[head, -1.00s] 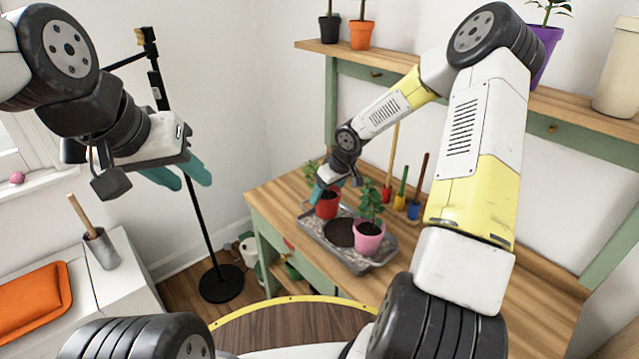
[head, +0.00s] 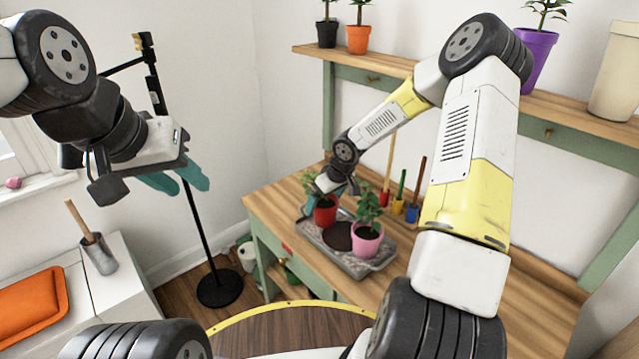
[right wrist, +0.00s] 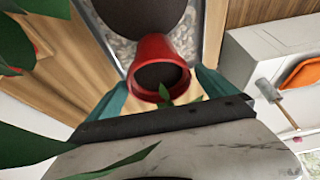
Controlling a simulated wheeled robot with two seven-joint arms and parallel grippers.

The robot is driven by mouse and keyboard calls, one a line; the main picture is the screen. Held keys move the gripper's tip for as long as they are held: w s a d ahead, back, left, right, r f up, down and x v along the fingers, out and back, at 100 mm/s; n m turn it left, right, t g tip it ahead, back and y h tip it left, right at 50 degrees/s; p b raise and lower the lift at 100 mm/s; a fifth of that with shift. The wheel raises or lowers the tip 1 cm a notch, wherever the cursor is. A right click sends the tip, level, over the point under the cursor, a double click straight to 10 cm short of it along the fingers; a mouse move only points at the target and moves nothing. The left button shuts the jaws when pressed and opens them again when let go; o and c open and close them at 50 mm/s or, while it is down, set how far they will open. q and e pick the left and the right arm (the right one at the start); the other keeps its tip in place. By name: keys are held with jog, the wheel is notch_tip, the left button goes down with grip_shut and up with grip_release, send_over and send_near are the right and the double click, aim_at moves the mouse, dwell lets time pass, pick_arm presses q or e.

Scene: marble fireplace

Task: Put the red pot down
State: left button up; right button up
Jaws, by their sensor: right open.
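The red pot (head: 325,213) holds a plant and stands at the left end of the grey tray (head: 335,256) on the wooden bench. My right gripper (head: 331,192) is open, with its teal fingers on either side of the pot. In the right wrist view the red pot (right wrist: 158,66) sits between the two spread fingers, its rim toward the camera, with leaves partly in front. Whether a finger still touches it is hard to tell. My left gripper (head: 176,182) is raised at the left, empty, its two teal fingers apart.
A pink pot (head: 367,241) with a plant stands close to the right in the tray. A black stand (head: 219,285) rises from the floor on the left. The bench is bare at the right.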

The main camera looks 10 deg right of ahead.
jog(key=v, duration=1.2)
jog(key=s+r+m+t, duration=0.1)
jog(key=s+r+m, duration=0.2)
jog(key=s+r, duration=0.6)
jog(key=s+a+r+m+t, duration=0.1)
jog(key=s+r+m, duration=0.2)
jog(key=s+r, duration=0.7)
jog(key=s, duration=0.8)
jog(key=shift+r+t, duration=0.3)
